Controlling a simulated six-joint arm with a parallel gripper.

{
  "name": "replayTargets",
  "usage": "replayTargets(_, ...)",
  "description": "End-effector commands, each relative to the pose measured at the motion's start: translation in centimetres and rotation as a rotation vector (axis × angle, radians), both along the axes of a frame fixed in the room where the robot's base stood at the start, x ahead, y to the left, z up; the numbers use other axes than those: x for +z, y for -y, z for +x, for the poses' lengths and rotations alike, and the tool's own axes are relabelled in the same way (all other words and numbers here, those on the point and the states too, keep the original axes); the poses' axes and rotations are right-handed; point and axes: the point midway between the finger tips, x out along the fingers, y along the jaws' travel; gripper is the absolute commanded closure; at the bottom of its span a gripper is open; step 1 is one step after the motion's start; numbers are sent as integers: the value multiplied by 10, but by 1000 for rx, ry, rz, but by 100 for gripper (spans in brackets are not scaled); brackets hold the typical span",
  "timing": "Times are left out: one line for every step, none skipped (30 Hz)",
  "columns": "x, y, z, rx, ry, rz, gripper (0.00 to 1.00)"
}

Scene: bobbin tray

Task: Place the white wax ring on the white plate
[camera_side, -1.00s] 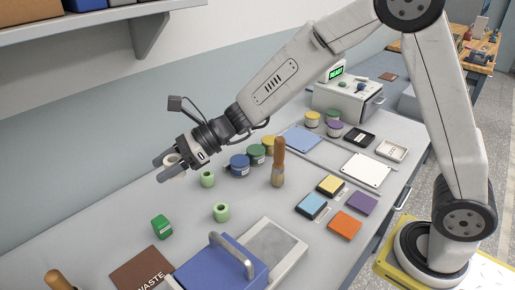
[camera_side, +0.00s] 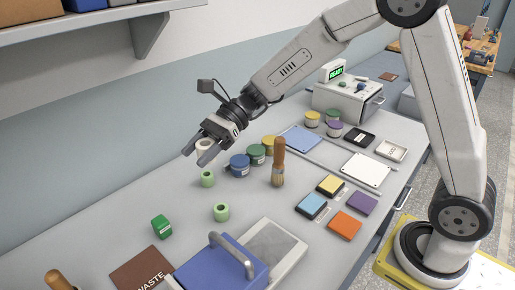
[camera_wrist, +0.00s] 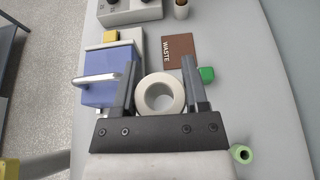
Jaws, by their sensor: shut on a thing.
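My gripper (camera_side: 197,155) is shut on the white wax ring (camera_side: 205,145) and holds it above the left part of the bench. In the wrist view the ring (camera_wrist: 160,82) sits between the two fingers (camera_wrist: 160,84), with its hole facing the camera. The white plate (camera_side: 366,170) lies flat and bare on the bench to the right, well apart from my gripper. It does not show in the wrist view.
A wooden-handled brush (camera_side: 278,165) stands upright between my gripper and the plate. Jars (camera_side: 240,166), green rings (camera_side: 221,212), coloured pads (camera_side: 345,224) and a blue plate (camera_side: 301,140) lie around. A blue press (camera_side: 222,262) stands in front, beside the waste mat (camera_side: 143,271).

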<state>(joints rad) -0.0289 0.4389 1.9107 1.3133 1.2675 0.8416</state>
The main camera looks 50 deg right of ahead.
Motion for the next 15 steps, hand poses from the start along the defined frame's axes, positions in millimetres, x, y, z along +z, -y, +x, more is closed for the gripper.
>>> replayTargets(-6, 10, -3, 47, -3, 0, 99)
replayTargets(-9, 16, -6, 80, -3, 0, 99)
replayTargets(-13, 23, -9, 123, -2, 0, 99)
replayTargets(-16, 28, -12, 158, -4, 1, 99)
replayTargets(-18, 33, -15, 189, -3, 0, 99)
replayTargets(-22, 40, -18, 234, -3, 1, 99)
replayTargets(-24, 45, -21, 267, -3, 0, 99)
replayTargets(-26, 51, -23, 299, -2, 0, 99)
replayTargets(-30, 57, -27, 343, -3, 0, 99)
replayTargets(-32, 63, -29, 377, -2, 0, 99)
replayTargets(-33, 68, -32, 410, -2, 1, 99)
replayTargets(-36, 75, -35, 454, -2, 1, 99)
replayTargets(-38, 80, -37, 486, -2, 1, 99)
replayTargets(-40, 85, -40, 519, -2, 1, 99)
replayTargets(-42, 91, -43, 562, -2, 1, 99)
